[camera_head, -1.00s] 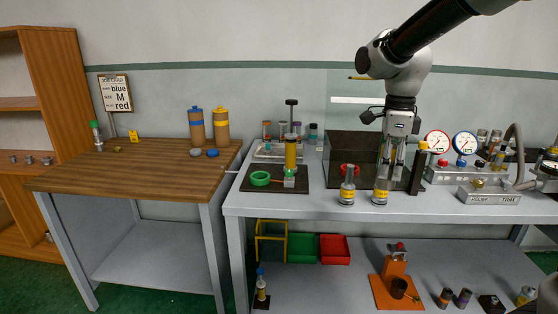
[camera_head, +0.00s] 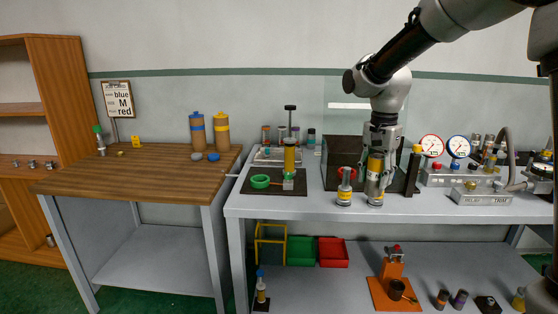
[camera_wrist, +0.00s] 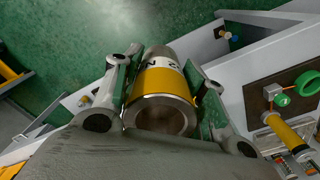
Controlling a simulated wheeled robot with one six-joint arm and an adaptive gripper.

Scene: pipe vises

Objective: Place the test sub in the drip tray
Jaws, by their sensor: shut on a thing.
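My gripper (camera_head: 376,174) is shut on the test sub (camera_head: 375,163), a grey metal cylinder with a yellow band, above the right part of the grey bench. In the wrist view the test sub (camera_wrist: 160,97) sits between both fingers, its open end facing the camera and dark markings beyond its yellow band. I cannot tell which thing is the drip tray.
A dark see-through-walled box (camera_head: 340,150) is behind my gripper. A black post (camera_head: 412,174) stands close right. Green (camera_head: 301,251) and red (camera_head: 333,251) bins are on the lower shelf.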

